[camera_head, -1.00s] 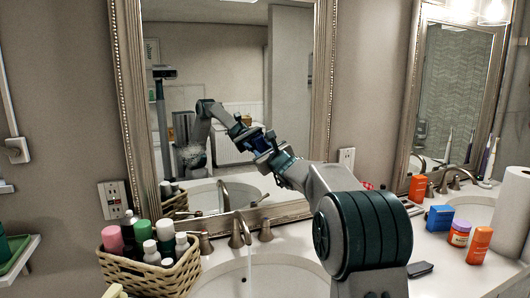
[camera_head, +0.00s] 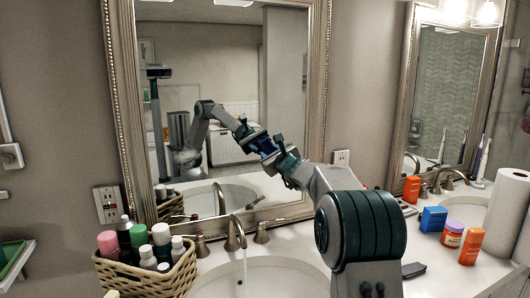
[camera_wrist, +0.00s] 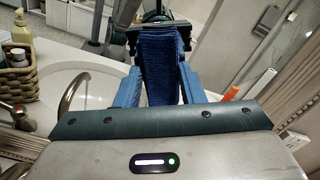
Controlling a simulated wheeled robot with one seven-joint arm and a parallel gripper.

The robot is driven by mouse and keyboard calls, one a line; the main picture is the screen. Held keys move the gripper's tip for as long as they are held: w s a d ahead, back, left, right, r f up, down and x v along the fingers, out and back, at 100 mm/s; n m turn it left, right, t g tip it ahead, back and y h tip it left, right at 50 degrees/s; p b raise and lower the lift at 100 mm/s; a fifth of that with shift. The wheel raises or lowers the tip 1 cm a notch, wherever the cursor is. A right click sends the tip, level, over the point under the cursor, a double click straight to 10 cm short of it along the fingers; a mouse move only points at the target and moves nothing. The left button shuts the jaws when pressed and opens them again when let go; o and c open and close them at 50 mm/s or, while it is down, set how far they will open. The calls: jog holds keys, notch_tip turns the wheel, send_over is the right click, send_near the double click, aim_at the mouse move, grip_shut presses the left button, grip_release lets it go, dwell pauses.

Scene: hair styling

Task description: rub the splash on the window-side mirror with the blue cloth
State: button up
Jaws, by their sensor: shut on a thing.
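The blue cloth (camera_head: 267,147) is between the jaws of my gripper (camera_head: 276,155), right at the glass of the large framed mirror (camera_head: 228,62) behind the near sink. In the wrist view, the cloth (camera_wrist: 161,72) hangs as a dark blue ribbed strip between the two blue fingers of my gripper (camera_wrist: 160,78), with the gripper's reflection just beyond it. I cannot tell whether the cloth touches the glass. A second framed mirror (camera_head: 445,90) stands at the right. I cannot make out a splash on either mirror.
A basket of bottles (camera_head: 150,270) stands left of the near sink (camera_head: 270,280). Water runs from the faucet (camera_head: 235,232) below my arm. A blue box (camera_head: 433,219), orange containers (camera_head: 473,246) and a paper towel roll (camera_head: 508,220) stand at the right.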

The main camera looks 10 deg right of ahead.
jog(key=shift+w+f+b, duration=0.1)
jog(key=shift+b, duration=0.25)
jog(key=a+b, duration=0.3)
jog(key=shift+s, duration=0.25)
jog(key=shift+s+a, duration=0.1)
jog(key=shift+a, duration=0.5)
jog(key=shift+s+b, duration=0.2)
jog(key=shift+b, duration=0.25)
jog(key=b, duration=0.3)
send_near(254, 151)
jog(key=shift+w+d, duration=0.2)
jog(key=shift+w, duration=0.15)
